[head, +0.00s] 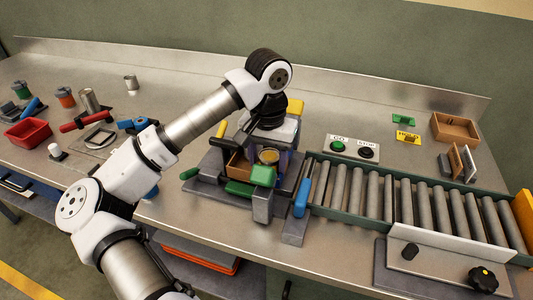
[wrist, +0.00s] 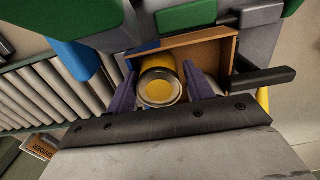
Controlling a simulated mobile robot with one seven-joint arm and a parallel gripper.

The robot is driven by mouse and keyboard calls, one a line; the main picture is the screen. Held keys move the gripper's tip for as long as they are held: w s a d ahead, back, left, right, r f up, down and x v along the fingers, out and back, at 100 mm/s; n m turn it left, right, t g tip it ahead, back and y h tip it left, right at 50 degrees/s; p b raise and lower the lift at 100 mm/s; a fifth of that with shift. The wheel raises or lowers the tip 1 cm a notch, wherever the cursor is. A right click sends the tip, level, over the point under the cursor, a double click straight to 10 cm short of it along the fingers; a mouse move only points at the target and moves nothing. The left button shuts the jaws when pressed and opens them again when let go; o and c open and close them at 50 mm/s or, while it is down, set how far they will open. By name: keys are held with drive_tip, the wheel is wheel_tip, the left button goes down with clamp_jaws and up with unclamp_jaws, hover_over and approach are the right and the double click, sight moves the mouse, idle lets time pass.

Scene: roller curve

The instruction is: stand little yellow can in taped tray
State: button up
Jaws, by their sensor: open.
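The little yellow can (wrist: 158,88) shows in the wrist view between the two purple fingers of my gripper (wrist: 160,67). Its round end with a pale rim faces the camera and its yellow side shows above. My gripper is open, one finger on each side of the can. A brown tray (wrist: 205,42) surrounds the can on the far and right sides. In the head view the can (head: 268,156) is partly hidden by my wrist and a green block, beside the tray's brown wall (head: 237,168).
Grey fixture blocks with green pads (head: 262,175) and a blue handle (head: 302,198) crowd close around the tray. The roller conveyor (head: 400,200) runs to the right. Another brown tray (head: 455,127) stands at the back right. A red bin (head: 27,132) is at the left.

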sight(269, 156)
wheel_tip(269, 156, up, 11)
drive_tip(key=shift+d+b, duration=0.2)
drive_tip(key=shift+b, duration=0.15)
